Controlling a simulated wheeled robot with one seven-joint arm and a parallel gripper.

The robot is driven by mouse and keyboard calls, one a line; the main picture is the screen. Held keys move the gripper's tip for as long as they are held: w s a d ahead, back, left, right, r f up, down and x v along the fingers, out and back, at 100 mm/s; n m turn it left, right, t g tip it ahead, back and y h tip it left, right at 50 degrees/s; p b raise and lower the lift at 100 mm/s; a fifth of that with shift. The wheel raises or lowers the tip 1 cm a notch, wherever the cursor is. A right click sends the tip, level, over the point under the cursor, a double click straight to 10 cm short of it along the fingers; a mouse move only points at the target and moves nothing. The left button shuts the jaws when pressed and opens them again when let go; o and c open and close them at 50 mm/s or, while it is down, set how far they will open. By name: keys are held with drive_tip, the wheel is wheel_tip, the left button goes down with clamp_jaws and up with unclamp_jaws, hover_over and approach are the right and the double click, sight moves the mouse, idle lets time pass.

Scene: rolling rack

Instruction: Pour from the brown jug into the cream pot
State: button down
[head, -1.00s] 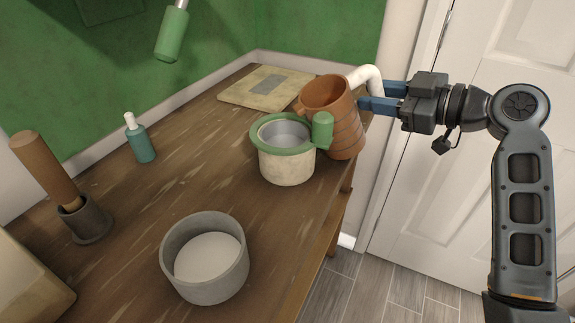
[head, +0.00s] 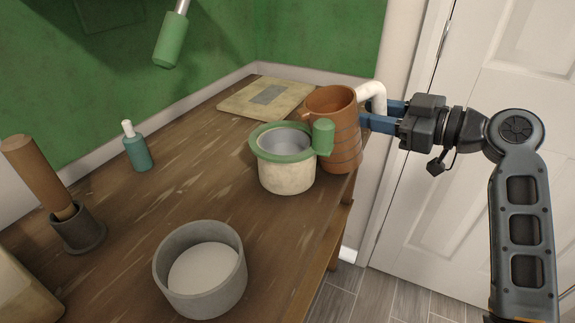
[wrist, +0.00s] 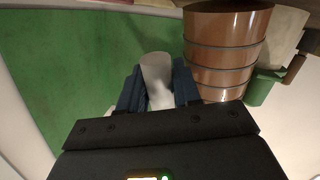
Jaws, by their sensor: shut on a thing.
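The brown jug (head: 345,142), ribbed with a white handle (head: 374,92), stands nearly upright at the table's right edge in the head view. My gripper (head: 375,113) is shut on the handle from the right. The wrist view shows the handle (wrist: 157,78) between the blue fingers and the jug's side (wrist: 225,55) to the right. The cream pot (head: 287,175), with a green rim and green handle, stands upright just left of the jug. Its handle overlaps the jug in view. The pot's inside looks grey; no liquid is clear. Whether the jug touches the table is unclear.
A grey round bowl (head: 243,270) stands at the front. A teal bottle (head: 138,153), a dark holder (head: 78,232) with a brown cylinder, and a flat board (head: 235,103) are on the wooden table (head: 190,190). A green-handled thing (head: 171,40) hangs above.

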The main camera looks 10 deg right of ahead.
sight(374, 99)
drive_tip(key=shift+s+a+r+p, duration=0.1)
drive_tip(key=shift+a+r+p, duration=0.15)
drive_tip(key=shift+r, duration=0.3)
drive_tip(key=shift+w+a+r+p, duration=0.15)
drive_tip(key=shift+r+p, duration=0.15)
drive_tip(key=shift+r, duration=0.2)
drive_tip(key=shift+s+a+r+p, duration=0.2)
drive_tip(key=shift+r+p, duration=0.1)
drive_tip(key=shift+r, duration=0.25)
drive_tip(key=shift+d+r+p, duration=0.2)
drive_tip(key=shift+r+p, duration=0.25)
drive_tip(key=shift+r, duration=0.55)
drive_tip(key=shift+d+r+p, duration=0.15)
drive_tip(key=shift+r+p, duration=0.3)
drive_tip(key=shift+r, duration=0.5)
drive_tip(key=shift+f+m+y+b, duration=0.35)
drive_tip(key=shift+m+y+b, duration=0.15)
drive_tip(key=shift+b, duration=0.25)
drive_tip(key=shift+r+m+t+y+b, duration=0.25)
drive_tip(key=shift+m+t+y+b, duration=0.2)
drive_tip(key=shift+m, duration=0.45)
drive_tip(key=shift+r, duration=0.15)
